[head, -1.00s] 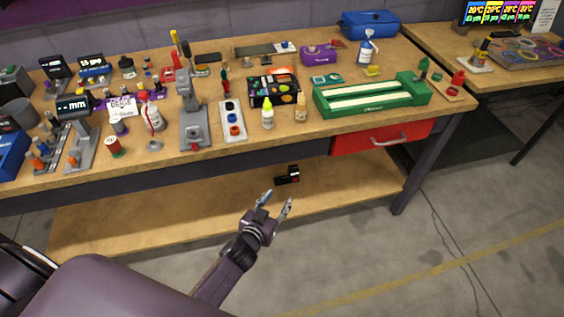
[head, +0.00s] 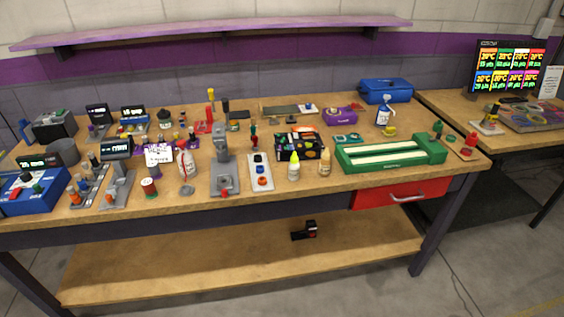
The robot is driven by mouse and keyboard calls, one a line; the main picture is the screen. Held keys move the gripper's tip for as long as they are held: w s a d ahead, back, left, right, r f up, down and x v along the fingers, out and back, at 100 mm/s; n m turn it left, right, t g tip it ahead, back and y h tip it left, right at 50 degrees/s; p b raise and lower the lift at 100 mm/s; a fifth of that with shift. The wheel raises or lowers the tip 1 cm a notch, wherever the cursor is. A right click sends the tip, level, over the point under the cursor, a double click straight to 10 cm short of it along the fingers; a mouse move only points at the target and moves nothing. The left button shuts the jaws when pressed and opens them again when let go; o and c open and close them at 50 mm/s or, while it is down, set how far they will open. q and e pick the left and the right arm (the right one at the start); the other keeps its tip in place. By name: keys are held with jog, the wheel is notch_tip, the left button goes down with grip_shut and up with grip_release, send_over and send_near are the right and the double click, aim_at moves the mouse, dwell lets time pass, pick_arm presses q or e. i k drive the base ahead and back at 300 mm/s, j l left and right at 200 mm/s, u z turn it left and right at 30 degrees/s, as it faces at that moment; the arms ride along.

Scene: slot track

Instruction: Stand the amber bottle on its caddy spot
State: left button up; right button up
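A small amber bottle (head: 325,165) stands upright near the front edge of the bench, right of a white bottle with a yellow-green cap (head: 294,167). A black open box with colourful contents (head: 312,153) sits just behind these two bottles. A narrow white tray (head: 261,184) with dark, blue and orange round items lies to their left. I cannot tell which holder is the caddy, and no marked bottle spot is clear at this size. Neither of my grippers is in view.
A green slot track (head: 400,163) lies right of the amber bottle, above a red drawer (head: 401,193). A grey press (head: 222,165) and several tools crowd the left. A black device (head: 304,231) lies on the lower shelf. A blue case (head: 386,91) stands at the back.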

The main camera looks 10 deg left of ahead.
aim_at(311, 154)
jog(key=i+l+u, duration=0.2)
jog(key=l+u, duration=0.2)
jog(key=l, duration=0.15)
jog(key=i+l+u, duration=0.15)
jog(key=l+u, duration=0.25)
jog(key=l, duration=0.2)
jog(key=l+u, duration=0.4)
jog(key=l, duration=0.25)
